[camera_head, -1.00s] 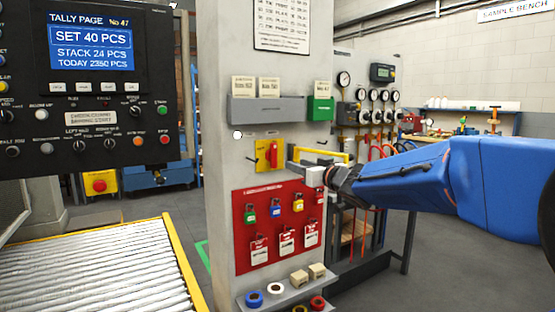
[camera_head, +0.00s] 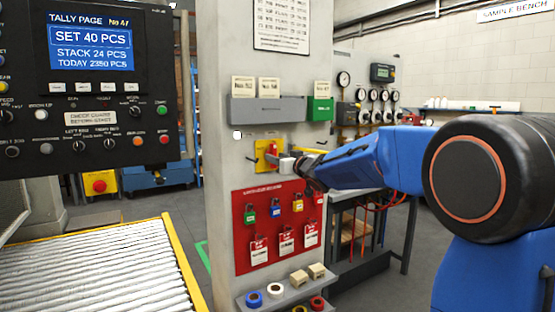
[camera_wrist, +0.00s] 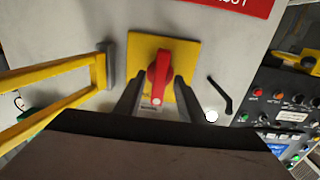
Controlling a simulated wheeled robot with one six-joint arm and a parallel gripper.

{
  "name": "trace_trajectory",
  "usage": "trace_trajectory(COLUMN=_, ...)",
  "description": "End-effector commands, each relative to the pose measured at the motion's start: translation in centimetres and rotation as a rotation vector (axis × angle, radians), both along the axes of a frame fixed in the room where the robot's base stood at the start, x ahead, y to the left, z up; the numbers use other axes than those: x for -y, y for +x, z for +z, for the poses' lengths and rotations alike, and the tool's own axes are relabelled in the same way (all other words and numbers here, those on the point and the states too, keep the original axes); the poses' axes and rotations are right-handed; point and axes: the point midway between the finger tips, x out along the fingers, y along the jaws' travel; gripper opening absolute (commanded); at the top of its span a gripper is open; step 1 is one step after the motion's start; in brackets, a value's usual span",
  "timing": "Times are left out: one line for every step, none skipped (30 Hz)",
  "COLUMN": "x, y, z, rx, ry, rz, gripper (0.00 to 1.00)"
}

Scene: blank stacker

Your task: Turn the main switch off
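The main switch is a red rotary handle (camera_wrist: 159,75) on a yellow plate (camera_wrist: 186,52), mounted on a grey pillar. In the head view the yellow plate (camera_head: 261,153) shows left of my gripper (camera_head: 282,163), which covers part of the switch. In the wrist view my gripper (camera_wrist: 158,88) is open, with one finger on each side of the red handle's lower part. The handle runs nearly in line with the fingers there. I cannot tell whether either finger touches it.
A yellow bar handle (camera_wrist: 55,90) sticks out beside the switch. A red lockout board (camera_head: 245,235) with padlocks and tags hangs below it, above a small shelf (camera_head: 285,292). A control panel (camera_head: 95,100) and roller conveyor (camera_head: 100,265) stand at left.

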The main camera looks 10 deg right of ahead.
Motion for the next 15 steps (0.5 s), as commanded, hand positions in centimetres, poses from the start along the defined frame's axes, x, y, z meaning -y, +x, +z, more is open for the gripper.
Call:
trace_trajectory(x=-0.03, y=0.1, z=-0.01, rx=0.0, ry=0.0, rz=0.0, gripper=0.36)
trace_trajectory(x=-0.04, y=0.12, z=-0.01, rx=0.0, ry=0.0, rz=0.0, gripper=0.36)
trace_trajectory(x=-0.04, y=0.13, z=-0.01, rx=0.0, ry=0.0, rz=0.0, gripper=0.36)
trace_trajectory(x=-0.04, y=0.13, z=-0.01, rx=0.0, ry=0.0, rz=0.0, gripper=0.36)
trace_trajectory(x=-0.03, y=0.14, z=-0.02, rx=0.0, ry=0.0, rz=0.0, gripper=0.36)
trace_trajectory(x=-0.03, y=0.13, z=-0.02, rx=0.0, ry=0.0, rz=0.0, gripper=0.36)
trace_trajectory(x=-0.03, y=0.13, z=-0.02, rx=0.0, ry=0.0, rz=0.0, gripper=0.36)
trace_trajectory(x=-0.03, y=0.13, z=-0.02, rx=0.0, ry=0.0, rz=0.0, gripper=0.36)
trace_trajectory(x=-0.02, y=0.13, z=-0.02, rx=0.0, ry=0.0, rz=0.0, gripper=0.29)
trace_trajectory(x=-0.02, y=0.13, z=-0.02, rx=0.0, ry=0.0, rz=0.0, gripper=0.22)
trace_trajectory(x=-0.02, y=0.12, z=-0.02, rx=0.0, ry=0.0, rz=0.0, gripper=0.14)
trace_trajectory(x=-0.02, y=0.12, z=-0.03, rx=0.0, ry=0.0, rz=0.0, gripper=0.05)
trace_trajectory(x=-0.02, y=0.12, z=-0.02, rx=0.0, ry=0.0, rz=0.0, gripper=0.0)
trace_trajectory(x=-0.02, y=0.12, z=-0.03, rx=0.0, ry=0.0, rz=0.0, gripper=0.0)
trace_trajectory(x=-0.02, y=0.12, z=-0.03, rx=0.0, ry=0.0, rz=0.0, gripper=0.0)
